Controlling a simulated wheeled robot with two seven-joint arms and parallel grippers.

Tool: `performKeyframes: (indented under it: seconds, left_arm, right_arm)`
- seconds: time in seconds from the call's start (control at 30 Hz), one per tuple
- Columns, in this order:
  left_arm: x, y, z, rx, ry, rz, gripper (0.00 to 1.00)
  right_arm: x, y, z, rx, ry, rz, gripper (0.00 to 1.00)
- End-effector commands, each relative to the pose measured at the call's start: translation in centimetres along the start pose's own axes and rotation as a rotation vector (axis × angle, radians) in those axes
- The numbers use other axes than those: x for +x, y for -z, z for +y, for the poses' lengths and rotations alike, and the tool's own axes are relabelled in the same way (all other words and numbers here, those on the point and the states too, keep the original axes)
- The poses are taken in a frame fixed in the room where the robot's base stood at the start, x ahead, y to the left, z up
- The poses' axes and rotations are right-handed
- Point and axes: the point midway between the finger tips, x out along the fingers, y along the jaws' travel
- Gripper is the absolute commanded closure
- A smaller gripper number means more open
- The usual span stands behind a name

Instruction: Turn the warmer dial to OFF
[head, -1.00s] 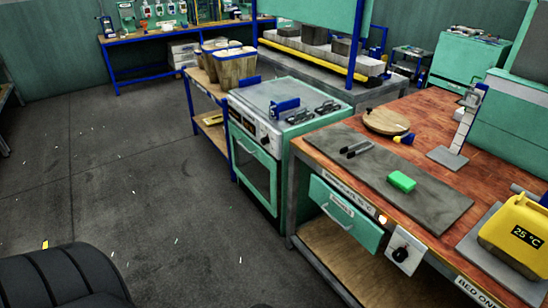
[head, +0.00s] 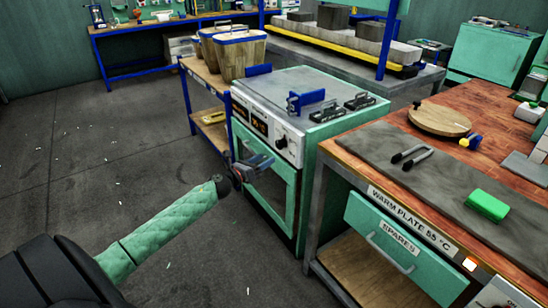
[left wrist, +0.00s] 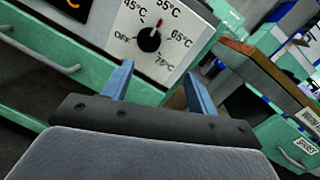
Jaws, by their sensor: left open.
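The dial (left wrist: 149,40) is a black round knob on a white panel marked OFF, 45, 55, 65 and 75 °C. Its red pointer mark points up, close to 55 °C. In the head view the dial (head: 282,142) is on the front panel of the green cabinet (head: 262,185). My left gripper (head: 258,165) is in front of the cabinet, below and left of the dial. In the left wrist view its two blue fingers (left wrist: 158,85) are spread and empty, with the dial ahead between and above their tips, apart from them. My right gripper is not in view.
Right of the cabinet is a wooden-topped bench (head: 465,110) with a grey plate (head: 430,165), tongs (head: 411,158) and a green block (head: 487,205). A SPARES drawer (head: 400,245) is below. A shelf with wooden buckets (head: 240,55) stands behind. The floor at left is clear.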

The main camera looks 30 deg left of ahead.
Motion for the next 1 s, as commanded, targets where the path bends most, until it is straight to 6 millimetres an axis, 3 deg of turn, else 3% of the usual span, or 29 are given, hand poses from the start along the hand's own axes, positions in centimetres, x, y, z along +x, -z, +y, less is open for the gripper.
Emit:
performKeyframes:
  seconds: [0.03, 0.1, 0.3, 0.47, 1.0]
  left_arm:
    - [0.3, -0.3, 1.3, 0.088, 0.034, 0.02, 0.41]
    - [0.6, -0.9, 2.3, 0.187, 0.075, 0.046, 0.41]
    - [0.9, -2.0, 3.5, 0.317, 0.129, 0.083, 0.41]
    - [1.8, -2.0, 3.4, 0.323, 0.132, 0.085, 0.41]
    - [7.4, -1.4, 2.8, 0.318, 0.13, 0.083, 0.41]
  right_arm:
    - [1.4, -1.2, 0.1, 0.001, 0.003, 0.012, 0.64]
    - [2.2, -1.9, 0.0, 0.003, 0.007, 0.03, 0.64]
    - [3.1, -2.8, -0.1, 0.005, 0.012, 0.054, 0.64]
    - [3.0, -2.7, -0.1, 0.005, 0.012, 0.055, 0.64]
    - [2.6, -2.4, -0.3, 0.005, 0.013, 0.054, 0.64]
